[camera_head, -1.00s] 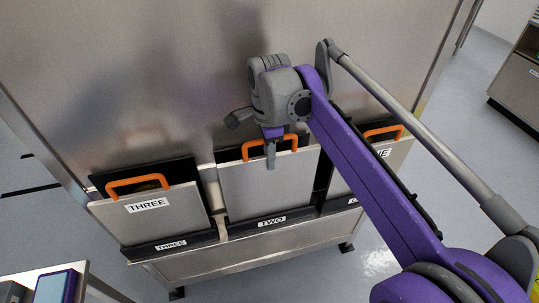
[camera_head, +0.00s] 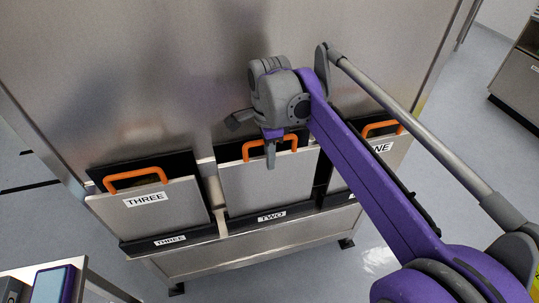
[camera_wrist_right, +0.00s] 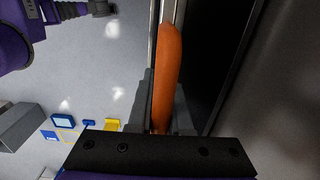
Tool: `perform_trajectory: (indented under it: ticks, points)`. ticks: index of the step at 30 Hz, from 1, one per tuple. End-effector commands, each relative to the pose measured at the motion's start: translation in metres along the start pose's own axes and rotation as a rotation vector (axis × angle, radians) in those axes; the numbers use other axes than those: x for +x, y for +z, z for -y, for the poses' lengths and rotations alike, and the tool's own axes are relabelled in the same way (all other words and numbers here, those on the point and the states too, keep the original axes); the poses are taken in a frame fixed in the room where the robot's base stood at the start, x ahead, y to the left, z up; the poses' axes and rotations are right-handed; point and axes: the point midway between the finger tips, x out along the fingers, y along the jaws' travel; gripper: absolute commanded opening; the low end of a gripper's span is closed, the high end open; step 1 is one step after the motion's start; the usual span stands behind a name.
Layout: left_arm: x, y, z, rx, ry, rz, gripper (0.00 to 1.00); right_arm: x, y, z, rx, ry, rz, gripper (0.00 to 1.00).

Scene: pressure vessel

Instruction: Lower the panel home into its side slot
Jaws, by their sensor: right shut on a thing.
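The panel (camera_head: 262,190) is a grey metal plate with an orange handle (camera_head: 247,152) at its top. It stands in the middle pocket, its lower edge behind the black slot lip (camera_head: 240,225) labelled TWO. My right gripper (camera_head: 270,158) points down and is shut on the handle; one finger hangs in front of the plate. In the right wrist view the orange handle (camera_wrist_right: 167,65) runs between the grey fingers (camera_wrist_right: 163,118). The panel's bottom edge is hidden behind the lip, so its depth cannot be told. My left gripper is not in view.
Panel THREE (camera_head: 170,215) stands in the left pocket, and panel ONE (camera_head: 384,157) in the right one, partly behind my arm. The large metal vessel wall (camera_head: 150,70) rises behind. A table with a blue-topped object (camera_head: 52,283) is at lower left.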

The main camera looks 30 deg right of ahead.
Motion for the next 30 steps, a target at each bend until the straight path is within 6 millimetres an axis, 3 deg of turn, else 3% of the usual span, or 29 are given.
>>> perform_trajectory:
  ticks: [23, 24, 29, 30]
  points:
    - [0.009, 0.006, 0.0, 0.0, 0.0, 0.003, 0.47, 0.018, 0.0, 0.0, 0.0, 0.0, 0.0, 0.0]
    - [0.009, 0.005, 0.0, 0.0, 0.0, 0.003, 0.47, 0.018, 0.0, 0.0, 0.0, 0.0, 0.0, 0.23]
    - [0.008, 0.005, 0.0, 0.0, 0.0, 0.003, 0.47, 0.018, 0.0, 0.0, 0.0, 0.0, 0.0, 0.52]
    - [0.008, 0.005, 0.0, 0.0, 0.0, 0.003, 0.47, 0.018, 0.0, 0.0, 0.0, 0.0, 0.0, 0.52]
